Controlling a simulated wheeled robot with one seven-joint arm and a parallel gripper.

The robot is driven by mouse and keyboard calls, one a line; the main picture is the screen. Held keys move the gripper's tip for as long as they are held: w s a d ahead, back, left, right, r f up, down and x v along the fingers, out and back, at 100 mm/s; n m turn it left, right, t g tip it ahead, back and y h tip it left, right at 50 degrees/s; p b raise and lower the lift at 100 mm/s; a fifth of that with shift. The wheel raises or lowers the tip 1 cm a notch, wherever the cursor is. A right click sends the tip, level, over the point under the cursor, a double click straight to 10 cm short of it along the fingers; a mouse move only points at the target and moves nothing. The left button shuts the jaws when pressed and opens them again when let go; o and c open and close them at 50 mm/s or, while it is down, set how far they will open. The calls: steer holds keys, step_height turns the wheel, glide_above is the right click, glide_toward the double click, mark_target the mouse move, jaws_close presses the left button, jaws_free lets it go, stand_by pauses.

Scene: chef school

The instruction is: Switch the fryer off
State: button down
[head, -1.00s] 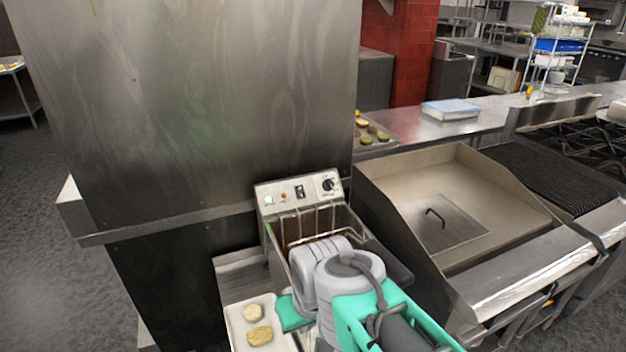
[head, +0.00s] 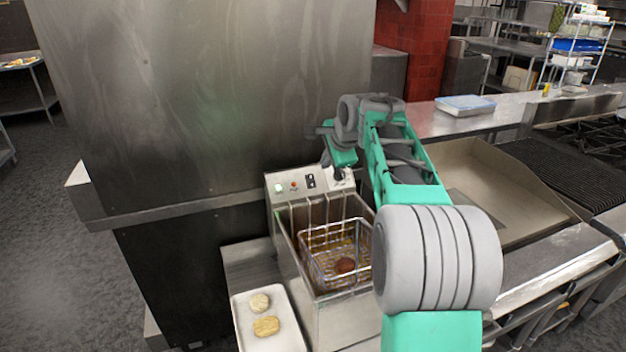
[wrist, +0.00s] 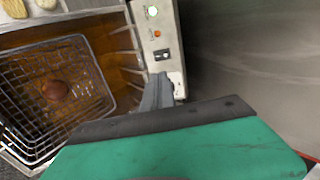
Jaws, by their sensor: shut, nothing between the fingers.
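The fryer (head: 320,330) stands in the middle of the head view, with its control panel (head: 284,180) at the back. The panel has a lit green light (wrist: 151,11), an orange-red light (wrist: 157,33) and a black switch (wrist: 161,55). The round knob seen on the panel earlier is mostly hidden behind my gripper. My gripper (wrist: 166,80) is shut and empty. Its fingertips are at the panel, close to the switch and over the knob's end; I cannot tell whether they touch. A wire basket (head: 335,255) holding a brown piece of food (wrist: 54,89) sits in the fryer.
A white tray (head: 243,335) with two pale food pieces lies left of the fryer. A tall steel wall (head: 200,100) rises behind the panel. A griddle (head: 510,180) stands to the right, with a grill (head: 560,170) beyond it.

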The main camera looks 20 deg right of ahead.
mark_target(311, 178)
steer(key=shift+w+d+r, duration=0.1)
steer(key=shift+r, duration=0.1)
steer(key=p+x, duration=0.1)
steer(key=x, duration=0.8)
steer(key=p+x, duration=0.1)
steer(key=x, duration=0.4)
steer(key=shift+w+r+p, duration=0.3)
steer(key=shift+p, duration=0.05)
